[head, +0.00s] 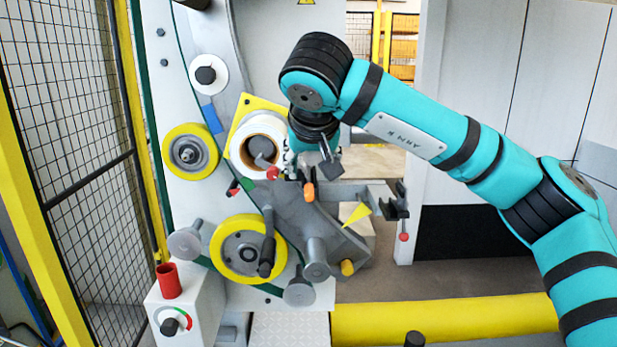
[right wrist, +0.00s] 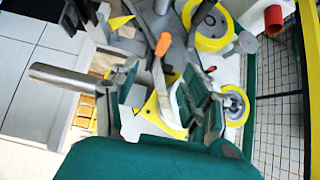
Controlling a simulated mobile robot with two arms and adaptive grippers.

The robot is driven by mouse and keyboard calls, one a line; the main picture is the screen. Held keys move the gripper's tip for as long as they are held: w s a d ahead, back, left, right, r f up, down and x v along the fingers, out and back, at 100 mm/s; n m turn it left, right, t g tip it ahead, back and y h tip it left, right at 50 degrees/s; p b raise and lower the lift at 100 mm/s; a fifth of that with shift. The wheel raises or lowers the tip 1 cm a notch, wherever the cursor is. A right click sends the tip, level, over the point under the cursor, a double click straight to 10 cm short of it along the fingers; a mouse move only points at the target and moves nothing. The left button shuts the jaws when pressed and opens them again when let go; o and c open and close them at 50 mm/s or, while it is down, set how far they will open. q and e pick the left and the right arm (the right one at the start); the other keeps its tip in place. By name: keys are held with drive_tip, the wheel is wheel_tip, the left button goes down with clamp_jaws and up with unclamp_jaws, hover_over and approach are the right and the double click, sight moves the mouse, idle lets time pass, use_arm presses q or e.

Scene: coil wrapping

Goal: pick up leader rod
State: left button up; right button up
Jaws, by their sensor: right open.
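A short black rod with an orange end (head: 309,191) is at the machine's grey arm, just below my right gripper; I take it for the leader rod. In the right wrist view its orange end (right wrist: 163,45) shows ahead of the fingers, with a dark part behind it. My right gripper (head: 310,172) reaches down over the machine beside the white roll (head: 258,140). In the right wrist view the gripper (right wrist: 163,95) has its fingers spread apart, one on each side of the rod's line. No contact can be made out. My left gripper is not seen.
Yellow-rimmed wheels (head: 248,249) and grey pegs (head: 316,262) stand out from the machine front. A bracket with a red knob (head: 403,237) juts out to the right. A red cup (head: 169,280) is on the control box (head: 190,310). A mesh fence (head: 75,160) closes the left.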

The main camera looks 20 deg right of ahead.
sight(309, 186)
drive_tip(key=p+x, duration=0.1)
drive_tip(key=x, duration=0.5)
drive_tip(key=shift+w+d+p, duration=0.1)
drive_tip(key=shift+p, duration=0.2)
drive_tip(key=p+x, duration=0.3)
drive_tip(key=x, duration=0.2)
drive_tip(key=shift+w+r, duration=0.1)
drive_tip(key=shift+w, duration=0.05)
drive_tip(key=shift+w+f, duration=0.2)
drive_tip(key=shift+f, duration=0.05)
drive_tip(key=shift+r, duration=0.1)
clamp_jaws()
